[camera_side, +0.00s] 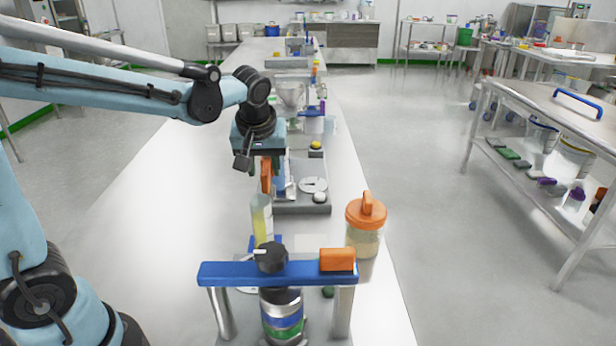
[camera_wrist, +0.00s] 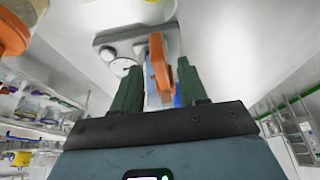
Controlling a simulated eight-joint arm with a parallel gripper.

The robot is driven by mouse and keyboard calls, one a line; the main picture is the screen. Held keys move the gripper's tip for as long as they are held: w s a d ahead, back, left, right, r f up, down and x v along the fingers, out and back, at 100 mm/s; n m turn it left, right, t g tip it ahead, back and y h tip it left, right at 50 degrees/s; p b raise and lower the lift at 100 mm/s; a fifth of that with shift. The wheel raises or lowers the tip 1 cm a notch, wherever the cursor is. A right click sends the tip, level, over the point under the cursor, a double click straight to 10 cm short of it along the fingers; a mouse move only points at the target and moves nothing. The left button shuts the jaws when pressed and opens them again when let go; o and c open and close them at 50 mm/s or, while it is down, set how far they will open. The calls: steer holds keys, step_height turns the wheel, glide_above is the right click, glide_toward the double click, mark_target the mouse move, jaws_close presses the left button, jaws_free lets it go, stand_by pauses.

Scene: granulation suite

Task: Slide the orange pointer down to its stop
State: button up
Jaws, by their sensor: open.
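In the side view an orange upright piece, which I take as the pointer (camera_side: 266,176), stands just below my gripper (camera_side: 257,163). It is beside a whitish and blue upright part (camera_side: 288,180) on a grey base (camera_side: 300,208). In the wrist view the orange pointer (camera_wrist: 158,62) shows between my two green fingers (camera_wrist: 160,74), with gaps that look open on both sides. My gripper is open and holds nothing that I can see. I cannot tell whether a finger touches the pointer. Its lower end and its stop are hidden.
A yellowish bottle (camera_side: 262,220) stands in front of the pointer. An orange-lidded jar (camera_side: 365,230) is to the right. Nearer is a blue bar (camera_side: 240,274) on posts with an orange block (camera_side: 337,259). The white table (camera_side: 165,235) is clear to the left.

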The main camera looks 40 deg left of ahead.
steer(key=shift+x, duration=1.45)
jaws_close()
